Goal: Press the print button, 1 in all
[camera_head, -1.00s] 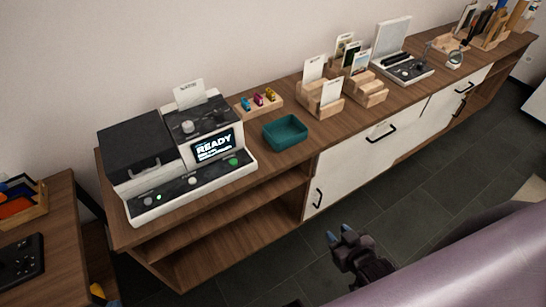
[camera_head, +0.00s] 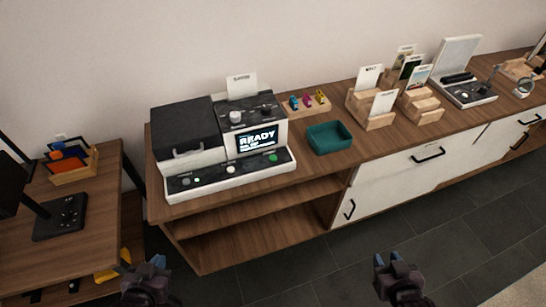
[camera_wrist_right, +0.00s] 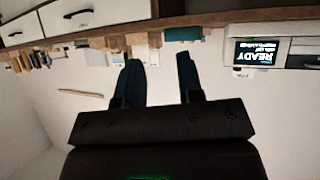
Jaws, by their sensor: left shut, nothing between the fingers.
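The label printer (camera_head: 188,150) stands on the left end of the wooden sideboard, its screen (camera_head: 257,139) reading READY. Its front panel carries a green button (camera_head: 273,158) at the right, a pale knob or button (camera_head: 230,169) in the middle and a small lit one (camera_head: 197,181) at the left. Labels are too small to read, so I cannot tell which is the print button. My left gripper (camera_head: 143,266) is shut and empty, low in front of the sideboard. My right gripper (camera_head: 393,262) is open and empty, away from the sideboard. The screen also shows upside down in the right wrist view (camera_wrist_right: 255,52).
A teal tray (camera_head: 330,138) sits right of the printer, with a small wooden rack (camera_head: 306,104) behind it. Wooden card holders (camera_head: 372,112) stand further right. A side table (camera_head: 85,200) is at the left. The dark floor before the sideboard is clear.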

